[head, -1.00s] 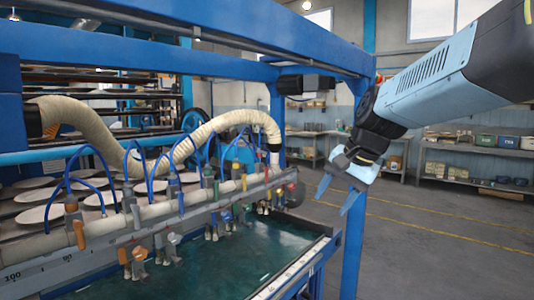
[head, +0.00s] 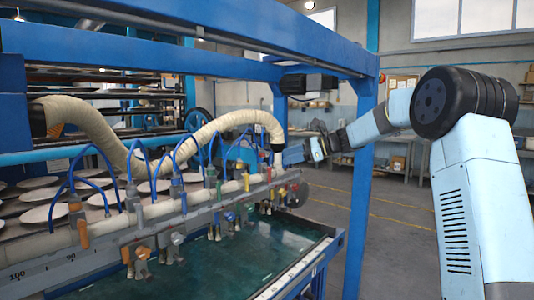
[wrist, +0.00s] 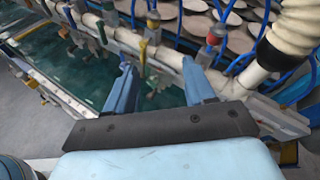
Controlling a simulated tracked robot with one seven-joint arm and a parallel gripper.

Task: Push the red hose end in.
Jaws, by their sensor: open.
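The red hose end (wrist: 215,34) is a small red collar on a fitting on the pale manifold pipe, in the upper right of the wrist view, with a blue hose by it. It stands just beyond and right of my right fingertip, apart from it. My gripper (wrist: 158,62) is open and empty, its blue fingers pointing at the manifold pipe (wrist: 127,38). In the head view my gripper (head: 290,156) is at the right end of the pipe. How far in the red end sits is unclear.
A thick cream hose (wrist: 294,28) comes down close right of the fingers. Other fittings with blue hoses (head: 157,160) and levers line the pipe. A blue post (head: 360,180) stands near my arm. A green water tank (head: 225,255) lies below the rail.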

